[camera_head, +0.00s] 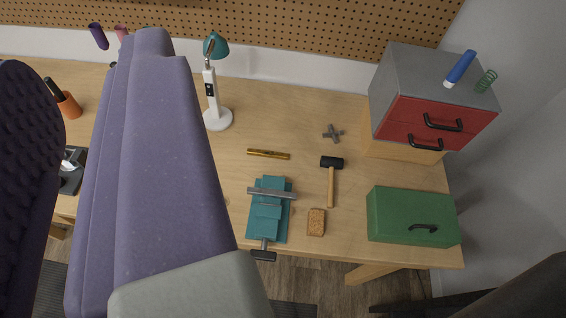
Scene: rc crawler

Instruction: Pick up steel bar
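No loose bar that I can clearly tell to be steel shows. A short grey metal bar (271,193) lies across the top of the teal vise (266,218) near the table's front edge; I cannot tell whether it is a separate piece or the vise's jaw. A thin yellow-brown bar (268,154) lies flat on the wooden table (310,120) behind the vise. Large purple parts of my own body fill the left of the view and hide part of the table. I can make out no gripper fingertips.
A black-headed hammer (331,180), a brown block (316,222) and a grey cross-shaped piece (333,133) lie right of the vise. A green toolbox (411,216) and red drawers (433,123) stand at the right. A teal-headed lamp (214,95) stands behind.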

